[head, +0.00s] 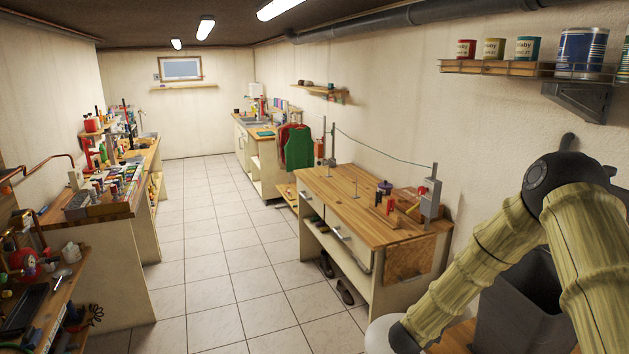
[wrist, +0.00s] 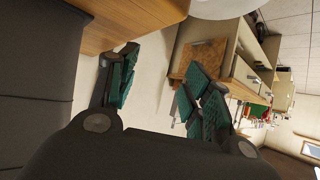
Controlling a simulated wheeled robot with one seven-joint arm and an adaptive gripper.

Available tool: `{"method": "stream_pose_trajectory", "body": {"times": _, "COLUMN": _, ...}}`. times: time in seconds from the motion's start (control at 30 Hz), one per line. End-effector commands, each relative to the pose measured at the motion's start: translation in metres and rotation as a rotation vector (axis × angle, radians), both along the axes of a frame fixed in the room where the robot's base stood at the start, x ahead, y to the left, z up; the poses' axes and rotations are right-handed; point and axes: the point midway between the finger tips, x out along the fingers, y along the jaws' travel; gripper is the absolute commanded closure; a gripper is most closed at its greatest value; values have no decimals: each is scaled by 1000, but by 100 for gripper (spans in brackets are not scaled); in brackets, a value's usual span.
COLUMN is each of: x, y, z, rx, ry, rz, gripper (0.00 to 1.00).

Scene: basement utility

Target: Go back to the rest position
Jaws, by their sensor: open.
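My gripper (wrist: 160,88) shows in the wrist view with its two green-padded fingers spread apart. Nothing is between them; a pale surface shows through the gap. In the head view my bamboo-patterned arm comes in from the right edge, bends at a dark joint and slopes down to the bottom of the picture. My gripper's fingers cannot be made out there.
A dark grey bin (head: 518,312) stands close behind my arm. A wooden workbench (head: 345,197) with drawers stands along the right wall. A shelf (head: 497,68) with cans hangs at upper right. Cluttered benches line the left. The tiled floor (head: 215,245) between is clear.

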Motion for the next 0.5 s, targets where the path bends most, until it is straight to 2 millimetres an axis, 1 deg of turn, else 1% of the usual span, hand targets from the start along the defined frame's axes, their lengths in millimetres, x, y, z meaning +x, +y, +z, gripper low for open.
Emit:
{"method": "stream_pose_trajectory", "body": {"times": 0.03, "x": -20, "y": 12, "z": -22, "rx": 8, "ry": 41, "rz": 51, "gripper": 51}}
{"method": "stream_pose_trajectory", "body": {"times": 0.1, "x": -47, "y": 27, "z": -48, "rx": 26, "ry": 90, "rz": 114, "gripper": 51}}
{"method": "stream_pose_trajectory", "body": {"times": 0.17, "x": -72, "y": 38, "z": -69, "rx": 42, "ry": 136, "rz": 166, "gripper": 51}}
{"method": "stream_pose_trajectory", "body": {"times": 0.2, "x": -88, "y": 46, "z": -82, "rx": 54, "ry": 167, "rz": 199, "gripper": 51}}
{"method": "stream_pose_trajectory", "body": {"times": 0.27, "x": -116, "y": 56, "z": -101, "rx": 74, "ry": 218, "rz": 245, "gripper": 51}}
{"method": "stream_pose_trajectory", "body": {"times": 0.3, "x": -134, "y": 62, "z": -112, "rx": 88, "ry": 250, "rz": 275, "gripper": 51}}
{"method": "stream_pose_trajectory", "body": {"times": 0.37, "x": -163, "y": 70, "z": -128, "rx": 110, "ry": 303, "rz": 317, "gripper": 51}}
{"method": "stream_pose_trajectory", "body": {"times": 0.4, "x": -184, "y": 76, "z": -138, "rx": 125, "ry": 341, "rz": 344, "gripper": 51}}
{"method": "stream_pose_trajectory", "body": {"times": 0.47, "x": -214, "y": 83, "z": -151, "rx": 147, "ry": 396, "rz": 382, "gripper": 51}}
{"method": "stream_pose_trajectory", "body": {"times": 0.5, "x": -236, "y": 87, "z": -159, "rx": 163, "ry": 436, "rz": 406, "gripper": 51}}
